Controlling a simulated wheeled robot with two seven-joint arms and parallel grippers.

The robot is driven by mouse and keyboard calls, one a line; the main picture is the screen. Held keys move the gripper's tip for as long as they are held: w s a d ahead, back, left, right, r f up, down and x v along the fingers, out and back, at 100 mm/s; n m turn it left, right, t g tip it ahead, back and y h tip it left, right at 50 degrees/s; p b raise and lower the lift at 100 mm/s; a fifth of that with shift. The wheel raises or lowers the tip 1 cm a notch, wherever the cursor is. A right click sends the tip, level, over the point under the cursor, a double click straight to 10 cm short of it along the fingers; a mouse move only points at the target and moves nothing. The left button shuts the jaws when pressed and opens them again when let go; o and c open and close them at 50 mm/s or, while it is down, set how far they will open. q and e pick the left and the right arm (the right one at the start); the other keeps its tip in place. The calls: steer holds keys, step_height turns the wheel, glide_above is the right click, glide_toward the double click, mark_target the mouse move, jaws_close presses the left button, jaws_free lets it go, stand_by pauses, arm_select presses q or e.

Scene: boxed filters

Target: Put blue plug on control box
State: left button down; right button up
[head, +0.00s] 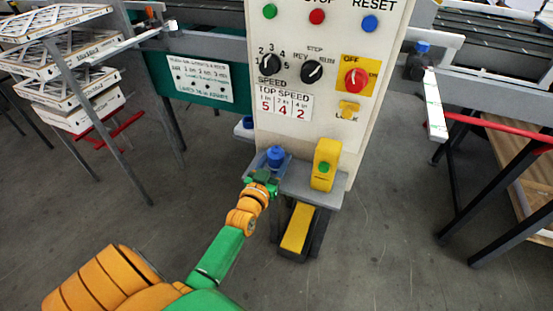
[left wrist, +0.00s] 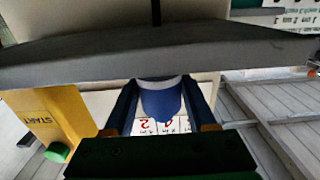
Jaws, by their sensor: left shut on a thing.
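The blue plug (head: 275,157) is at the left end of the grey ledge on the front of the control box (head: 345,110). My left gripper (head: 267,173) reaches it from below left. In the left wrist view the blue plug (left wrist: 160,100) is between the two fingers (left wrist: 158,108), which are shut on it, just by the edge of the grey ledge (left wrist: 150,58). I cannot tell whether the plug touches the ledge. The control box is a tall white panel with buttons and knobs. My right gripper is not in view.
A yellow start box (head: 325,165) with a green button stands on the ledge right of the plug, close to my gripper. A yellow pedal (head: 298,230) is below. A rack of boxed filters (head: 75,90) is left. Conveyors flank the panel; the floor in front is clear.

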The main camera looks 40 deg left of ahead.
arm_select(q)
steer(key=shift+c, duration=1)
jaws_free()
steer(key=shift+s+r+p, duration=0.1)
steer(key=shift+s+p, duration=0.15)
steer(key=shift+p, duration=0.05)
steer(key=p+v, duration=0.1)
steer(key=v, duration=1.1)
steer(key=s+d+f+m+g+h, duration=0.1)
steer(key=s+d+f+g+h, duration=0.15)
steer(key=f, duration=0.65)
steer(key=s+d+f+m+g+h, duration=0.1)
steer(key=s+d+f+g, duration=0.25)
steer(key=f, duration=0.55)
steer(key=s+d+f+m+g+h, duration=0.1)
steer(key=s+d+f+g, duration=0.25)
steer(key=f, duration=0.45)
steer(key=s+f+m+g, duration=0.1)
steer(key=s+f+g, duration=0.2)
steer(key=s, duration=0.6)
steer(key=s+f+m+g, duration=0.1)
steer(key=s+f+g, duration=0.3)
steer(key=s, duration=0.5)
step_height(320, 180, down, 2)
steer(key=shift+s+a+f, duration=0.2)
steer(key=shift+a, duration=0.05)
